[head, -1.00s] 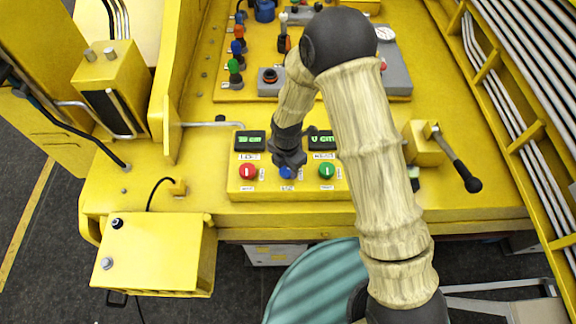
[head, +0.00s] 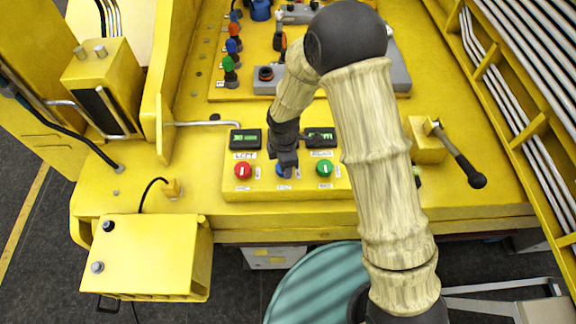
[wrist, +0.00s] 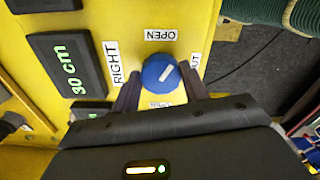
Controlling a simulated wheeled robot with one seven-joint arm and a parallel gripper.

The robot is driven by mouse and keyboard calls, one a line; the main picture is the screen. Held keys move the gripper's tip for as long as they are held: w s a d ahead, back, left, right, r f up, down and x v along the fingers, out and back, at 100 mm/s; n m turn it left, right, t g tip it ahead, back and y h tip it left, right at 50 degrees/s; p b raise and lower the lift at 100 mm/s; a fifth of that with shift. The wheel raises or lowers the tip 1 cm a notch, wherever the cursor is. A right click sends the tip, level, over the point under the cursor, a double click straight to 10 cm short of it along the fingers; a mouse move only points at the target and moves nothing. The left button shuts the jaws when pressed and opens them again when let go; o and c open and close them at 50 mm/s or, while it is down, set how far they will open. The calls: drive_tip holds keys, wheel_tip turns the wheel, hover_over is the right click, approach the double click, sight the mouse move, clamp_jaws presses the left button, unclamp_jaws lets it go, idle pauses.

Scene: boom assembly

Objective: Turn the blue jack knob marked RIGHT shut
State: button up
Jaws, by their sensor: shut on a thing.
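The blue knob (wrist: 158,72) sits on the yellow panel in the wrist view, with a white pointer mark on its face. The RIGHT label (wrist: 111,63) is at the knob's left. My gripper (wrist: 161,84) has one finger on each side of the knob and is shut on it. In the head view my gripper (head: 286,160) points down at the panel and hides most of the knob (head: 282,170).
A black-handled lever (head: 460,161) stands at the right.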

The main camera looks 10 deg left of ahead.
drive_tip(key=m+b, duration=0.1)
drive_tip(key=m, duration=0.1)
drive_tip(key=m+b, duration=0.1)
drive_tip(key=m, duration=0.1)
drive_tip(key=m+b, duration=0.1)
drive_tip(key=m, duration=0.1)
drive_tip(key=shift+a, duration=0.3)
drive_tip(key=m+b, duration=0.1)
drive_tip(key=m, duration=0.4)
drive_tip(key=shift+w+r+m, duration=0.1)
drive_tip(key=shift+r+m, duration=0.05)
drive_tip(key=shift+m, duration=0.15)
drive_tip(key=o, duration=1)
drive_tip(key=shift+d, duration=0.1)
drive_tip(key=shift+b, duration=0.3)
